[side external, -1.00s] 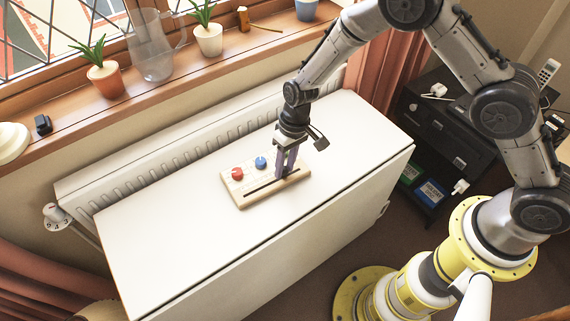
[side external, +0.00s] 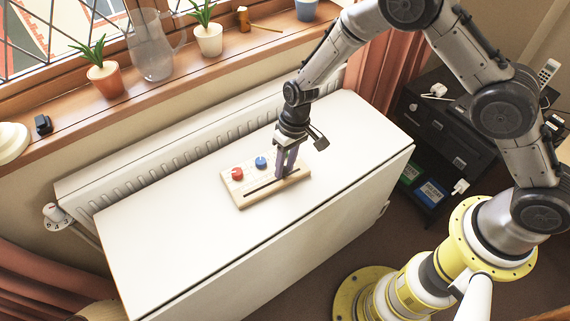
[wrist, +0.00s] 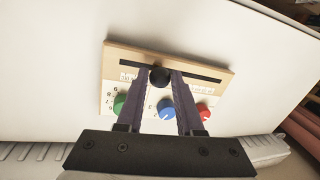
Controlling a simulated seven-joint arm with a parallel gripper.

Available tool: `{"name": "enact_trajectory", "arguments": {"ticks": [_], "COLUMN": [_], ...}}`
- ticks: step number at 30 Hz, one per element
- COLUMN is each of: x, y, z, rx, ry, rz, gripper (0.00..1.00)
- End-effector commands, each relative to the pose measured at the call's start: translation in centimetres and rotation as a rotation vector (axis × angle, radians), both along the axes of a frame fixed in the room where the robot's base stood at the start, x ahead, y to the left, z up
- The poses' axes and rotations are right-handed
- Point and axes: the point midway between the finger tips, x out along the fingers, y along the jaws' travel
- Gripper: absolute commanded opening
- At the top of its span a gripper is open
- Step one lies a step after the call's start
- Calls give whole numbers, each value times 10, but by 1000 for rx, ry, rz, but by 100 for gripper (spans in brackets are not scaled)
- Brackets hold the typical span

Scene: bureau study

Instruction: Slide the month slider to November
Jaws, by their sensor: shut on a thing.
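The wooden calendar board (side external: 240,200) lies on the white top, with a long dark slot (side external: 262,187) along its front side. The slider's round black knob (wrist: 160,76) shows in the wrist view, in the slot somewhat left of its middle there. My gripper (side external: 285,173) points down over the right part of the board in the side view. In the wrist view its two fingers (wrist: 160,84) are shut on the black knob. Small month marks line the slot but are too small to read, and the fingers cover some of them.
A red dial (wrist: 203,111), a blue dial (wrist: 166,108) and a green dial (wrist: 120,104) stand on the board close to the fingers. The white top (side external: 170,235) around the board is clear. A radiator (side external: 150,170) and a windowsill with plants lie behind.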

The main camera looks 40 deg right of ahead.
Motion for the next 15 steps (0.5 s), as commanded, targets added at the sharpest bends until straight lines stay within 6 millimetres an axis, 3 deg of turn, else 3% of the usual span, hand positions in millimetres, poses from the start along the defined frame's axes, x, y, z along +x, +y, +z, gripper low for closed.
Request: {"name": "enact_trajectory", "arguments": {"ticks": [6, 15], "x": [0, -2], "y": [-1, -27], "z": [1, 1], "rx": [0, 1], "ry": [-1, -2], "rz": [-1, -1], "gripper": [0, 0]}}
